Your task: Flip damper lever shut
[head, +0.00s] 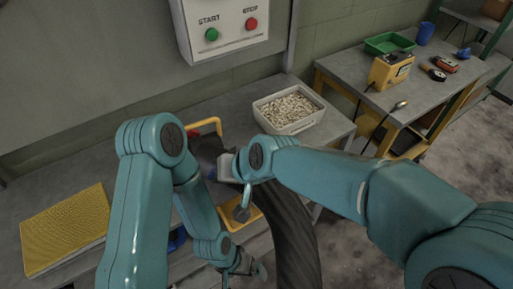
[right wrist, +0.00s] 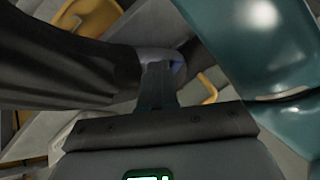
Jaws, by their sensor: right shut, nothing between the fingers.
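The damper lever cannot be clearly made out. A dark curved duct (head: 292,235) runs down the middle of the head view, and the right wrist view shows it at the left (right wrist: 60,75). A yellow bracket (head: 256,213) shows beside it, partly covered by my arms. My right gripper (right wrist: 157,72) is shut and empty, its fingertips close to a pale collar-like piece (right wrist: 158,54) by the duct; I cannot tell whether they touch. My left gripper (head: 250,266) hangs low, left of the duct; its jaw state is unclear.
A grey bin of pale pellets (head: 289,127) stands on the bench behind my arms. A yellow mesh panel (head: 65,228) lies at the left. The wall box (head: 225,22) has START and STOP buttons. A side table (head: 345,68) holds a green tray (head: 389,43) and a yellow device (head: 390,70).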

